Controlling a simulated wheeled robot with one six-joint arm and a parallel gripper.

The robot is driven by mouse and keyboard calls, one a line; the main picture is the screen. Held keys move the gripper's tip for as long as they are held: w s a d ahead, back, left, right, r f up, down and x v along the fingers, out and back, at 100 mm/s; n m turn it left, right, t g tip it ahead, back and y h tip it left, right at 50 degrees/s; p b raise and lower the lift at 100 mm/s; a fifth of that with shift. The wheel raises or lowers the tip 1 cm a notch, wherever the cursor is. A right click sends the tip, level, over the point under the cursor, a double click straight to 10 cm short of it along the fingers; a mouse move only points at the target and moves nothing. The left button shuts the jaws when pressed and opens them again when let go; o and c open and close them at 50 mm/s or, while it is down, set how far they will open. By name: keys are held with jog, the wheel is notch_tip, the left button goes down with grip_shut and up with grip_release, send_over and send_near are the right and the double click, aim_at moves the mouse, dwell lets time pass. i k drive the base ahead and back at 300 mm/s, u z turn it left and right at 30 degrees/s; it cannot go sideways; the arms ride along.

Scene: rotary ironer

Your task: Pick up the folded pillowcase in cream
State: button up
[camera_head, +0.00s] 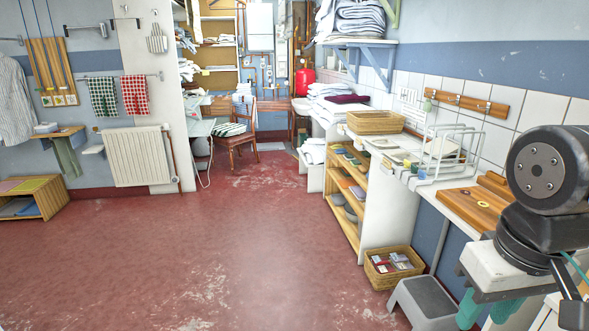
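I cannot single out the folded pillowcase in cream with certainty. Pale cream flat items (382,143) lie on the white counter (371,185) just in front of the wicker basket, too small to tell whether they are folded cloth. White and pale folded linen (326,90) is stacked farther back along the same wall, with a dark maroon folded piece (347,99) beside it. Black links of my arm fill the right edge of the view. My gripper's fingers are not visible.
A wire rack (450,150) and wooden board (482,206) stand on the right-hand counter. A grey step stool (424,302) and a low basket (393,266) sit on the floor below. A wooden chair (237,140) stands at the back. The red floor at centre and left is clear.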

aim_at(398, 157)
jog(key=u, duration=0.25)
jog(key=i, duration=1.95)
jog(key=z, duration=0.35)
jog(key=i, duration=1.55)
jog(key=z, duration=0.45)
